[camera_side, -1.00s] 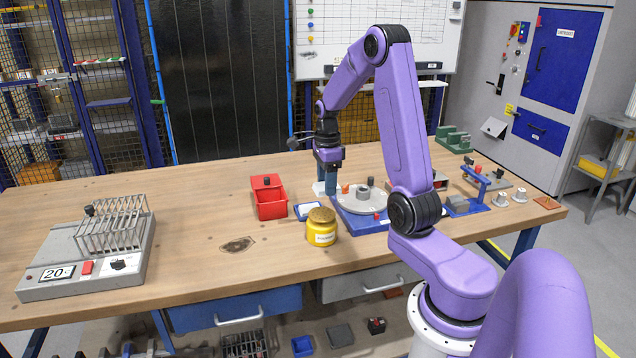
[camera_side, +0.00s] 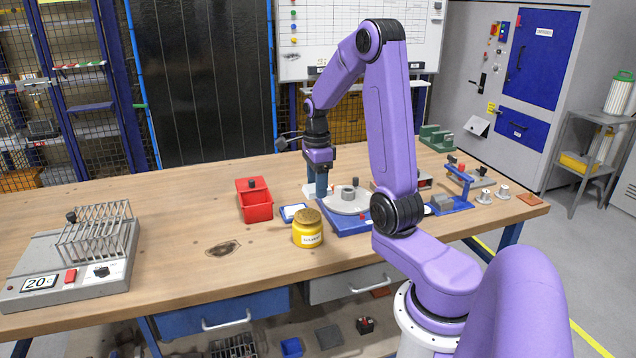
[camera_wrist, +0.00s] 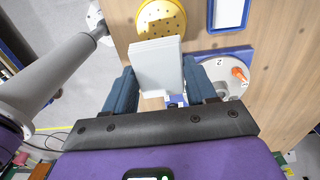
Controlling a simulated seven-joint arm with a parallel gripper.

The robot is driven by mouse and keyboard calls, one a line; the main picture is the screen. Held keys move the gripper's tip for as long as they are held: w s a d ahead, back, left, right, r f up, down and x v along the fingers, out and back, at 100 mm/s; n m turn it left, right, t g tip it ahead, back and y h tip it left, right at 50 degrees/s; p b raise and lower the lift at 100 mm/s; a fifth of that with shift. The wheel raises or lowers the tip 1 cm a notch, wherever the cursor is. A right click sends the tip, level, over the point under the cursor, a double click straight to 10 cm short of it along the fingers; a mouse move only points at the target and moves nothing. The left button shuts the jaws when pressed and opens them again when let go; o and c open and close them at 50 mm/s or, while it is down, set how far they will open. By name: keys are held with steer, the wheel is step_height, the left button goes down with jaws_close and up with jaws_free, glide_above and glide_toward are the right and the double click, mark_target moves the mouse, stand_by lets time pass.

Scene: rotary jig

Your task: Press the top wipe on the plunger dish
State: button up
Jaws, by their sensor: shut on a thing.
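The plunger dish (camera_side: 308,231), a yellow jar with a brass top, stands on the bench. Its round perforated top (camera_wrist: 160,17) shows at the top of the wrist view. My gripper (camera_side: 321,190) is behind it in the side view, beside the round jig plate. In the wrist view my gripper (camera_wrist: 160,66) is shut on a white wipe (camera_wrist: 156,62), held flat between its blue fingers. The wipe is apart from the dish top. A blue-rimmed tray (camera_wrist: 212,18) with a white wipe in it lies next to the dish; it also shows in the side view (camera_side: 283,216).
The rotary jig (camera_side: 346,203) stands close to my fingers, with a grey post and an orange piece on its plate. A red bin (camera_side: 256,208) stands left of the wipe tray. A grey heater with a wire rack (camera_side: 65,275) is far left. The bench between is clear.

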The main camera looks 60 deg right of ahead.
mark_target(308, 215)
steer(key=shift+w+a, duration=0.35)
steer(key=shift+w, duration=0.25)
steer(key=shift+w+a, duration=0.35)
steer(key=shift+w, duration=0.2)
steer(key=shift+f, duration=2.95)
steer(key=shift+f, duration=1.1)
steer(key=shift+r, duration=3.55)
